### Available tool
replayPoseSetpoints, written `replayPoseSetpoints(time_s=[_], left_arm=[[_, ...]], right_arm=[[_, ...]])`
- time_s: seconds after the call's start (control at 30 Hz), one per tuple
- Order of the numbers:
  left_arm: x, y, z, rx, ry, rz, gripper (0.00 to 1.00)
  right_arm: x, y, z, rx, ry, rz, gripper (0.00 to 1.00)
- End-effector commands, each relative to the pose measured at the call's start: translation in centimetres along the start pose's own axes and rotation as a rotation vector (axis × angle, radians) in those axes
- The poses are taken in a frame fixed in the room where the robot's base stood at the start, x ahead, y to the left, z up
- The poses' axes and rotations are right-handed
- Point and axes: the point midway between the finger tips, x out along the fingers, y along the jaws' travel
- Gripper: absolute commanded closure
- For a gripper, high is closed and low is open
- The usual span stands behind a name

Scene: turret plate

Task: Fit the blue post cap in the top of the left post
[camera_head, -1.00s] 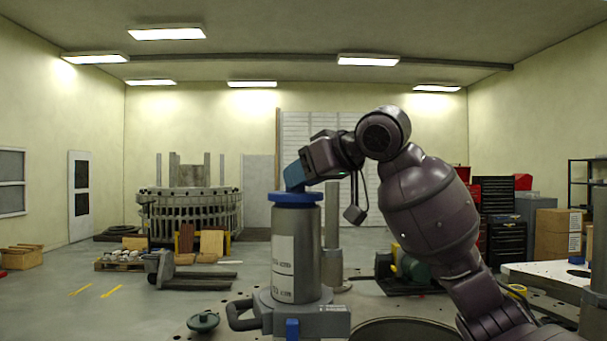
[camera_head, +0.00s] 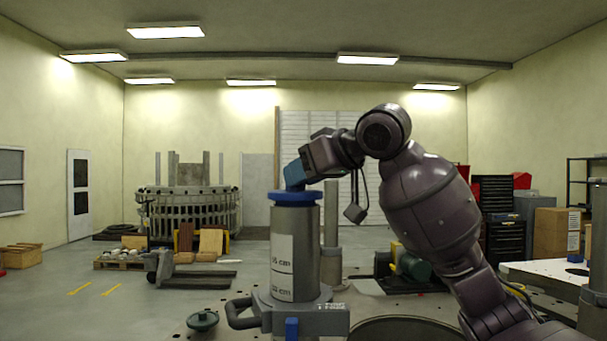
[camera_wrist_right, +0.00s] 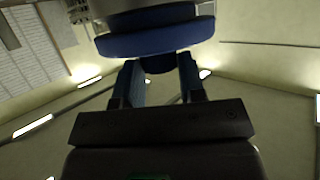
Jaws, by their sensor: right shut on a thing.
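The blue post cap (camera_head: 296,197) sits level at the top of the left post (camera_head: 308,250), a thick grey cylinder with white printed labels. I cannot tell how deep the cap is in the post. My right gripper (camera_head: 294,175) comes from the right and above, its blue fingers at the top of the cap. In the right wrist view the fingers (camera_wrist_right: 158,80) are shut on the cap's small knob (camera_wrist_right: 158,63), beneath the wide blue disc (camera_wrist_right: 155,38). The grey post end (camera_wrist_right: 150,14) shows beyond the disc. My left gripper is not in view.
The post stands in a grey clamp base (camera_head: 300,312) with a handle at its left. A thinner grey post (camera_head: 331,235) stands behind. A white-topped table (camera_head: 545,275) is at the right.

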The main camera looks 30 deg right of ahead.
Motion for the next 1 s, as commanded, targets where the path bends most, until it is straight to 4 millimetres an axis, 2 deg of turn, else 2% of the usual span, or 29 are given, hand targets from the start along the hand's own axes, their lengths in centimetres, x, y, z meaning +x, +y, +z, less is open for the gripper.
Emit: replayPoseSetpoints(time_s=[1.0], left_arm=[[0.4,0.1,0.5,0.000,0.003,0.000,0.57]], right_arm=[[0.4,0.0,1.1,0.000,0.002,0.001,0.92]])
